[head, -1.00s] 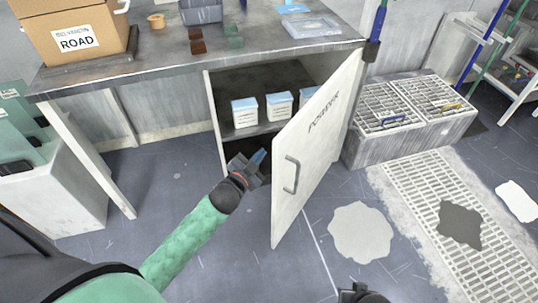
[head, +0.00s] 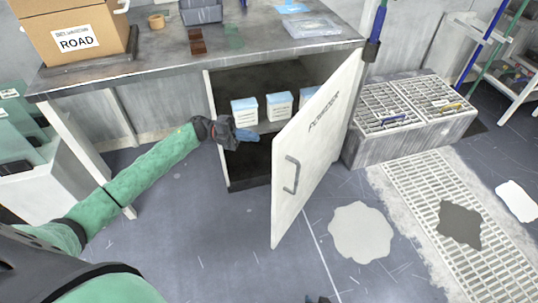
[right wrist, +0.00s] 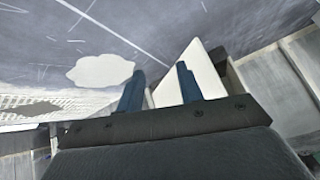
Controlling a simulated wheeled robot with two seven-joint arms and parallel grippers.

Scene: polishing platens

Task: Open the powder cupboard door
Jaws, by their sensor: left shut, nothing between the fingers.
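The powder cupboard door (head: 318,140), white and marked POWDER, stands well open, hinged at the right of the cupboard (head: 216,125). Its grey bar handle (head: 291,175) is on the outer face, with nothing on it. My left gripper (head: 250,135) is shut and empty, in front of the cupboard opening near the shelf edge, on the door's inner side and apart from the door. My right gripper (right wrist: 160,68) has its blue fingers apart with nothing between them. A white panel, apparently the door (right wrist: 204,72), shows beyond its fingers.
White and blue boxes (head: 279,105) stand on the cupboard shelf. A crate-like unit with grates (head: 405,135) stands right of the door. A pale floor patch (head: 361,232) lies on open floor.

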